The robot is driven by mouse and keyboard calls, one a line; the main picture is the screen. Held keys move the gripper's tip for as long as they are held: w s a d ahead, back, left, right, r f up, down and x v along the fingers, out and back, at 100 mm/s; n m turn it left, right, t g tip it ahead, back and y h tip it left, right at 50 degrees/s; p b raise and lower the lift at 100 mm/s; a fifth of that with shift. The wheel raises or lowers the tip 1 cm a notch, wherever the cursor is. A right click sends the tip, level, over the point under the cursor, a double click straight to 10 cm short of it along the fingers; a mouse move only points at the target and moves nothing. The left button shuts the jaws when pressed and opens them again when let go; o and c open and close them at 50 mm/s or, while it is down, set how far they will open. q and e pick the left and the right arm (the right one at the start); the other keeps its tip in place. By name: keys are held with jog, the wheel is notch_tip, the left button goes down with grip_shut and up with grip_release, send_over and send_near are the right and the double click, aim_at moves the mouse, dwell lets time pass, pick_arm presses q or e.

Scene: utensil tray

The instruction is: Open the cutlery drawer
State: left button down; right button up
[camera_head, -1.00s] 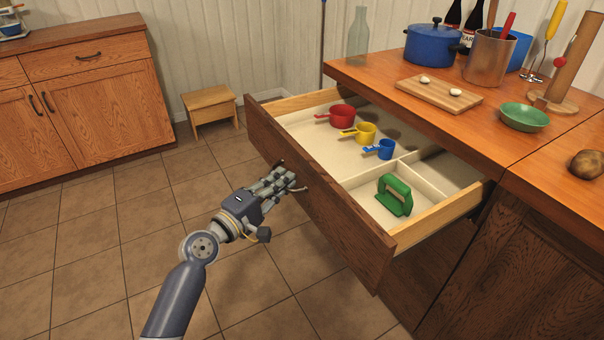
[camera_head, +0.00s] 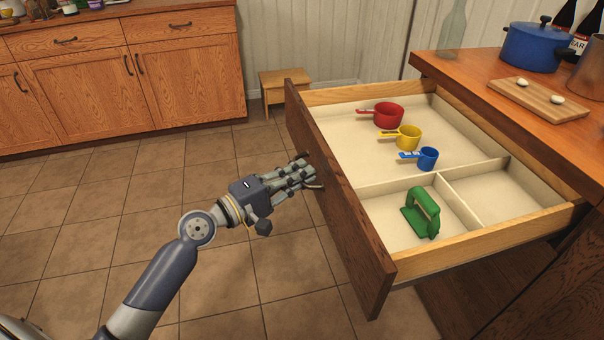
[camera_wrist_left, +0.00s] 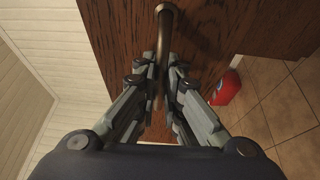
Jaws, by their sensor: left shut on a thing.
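The cutlery drawer (camera_head: 335,205) is pulled far out of the counter, and its inside with dividers shows. It holds a red measuring cup (camera_head: 388,116), a yellow one (camera_head: 408,137), a blue one (camera_head: 428,158) and a green handled tool (camera_head: 422,213) in a front compartment. My left gripper (camera_head: 308,175) is at the drawer's front, shut on the drawer handle (camera_head: 316,186). In the left wrist view the handle (camera_wrist_left: 168,18) runs between the two fingers. My right gripper is not in view.
The counter (camera_head: 500,105) above the drawer carries a blue pot (camera_head: 538,48) and a cutting board (camera_head: 537,100). A wooden stool (camera_head: 285,84) and another cabinet (camera_head: 140,80) stand at the back. A red object (camera_wrist_left: 226,88) shows in the left wrist view.

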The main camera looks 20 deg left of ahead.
pick_arm(q)
jog(key=c, duration=2)
grip_release()
jog(key=v, duration=1.2)
jog(key=shift+d, duration=0.1)
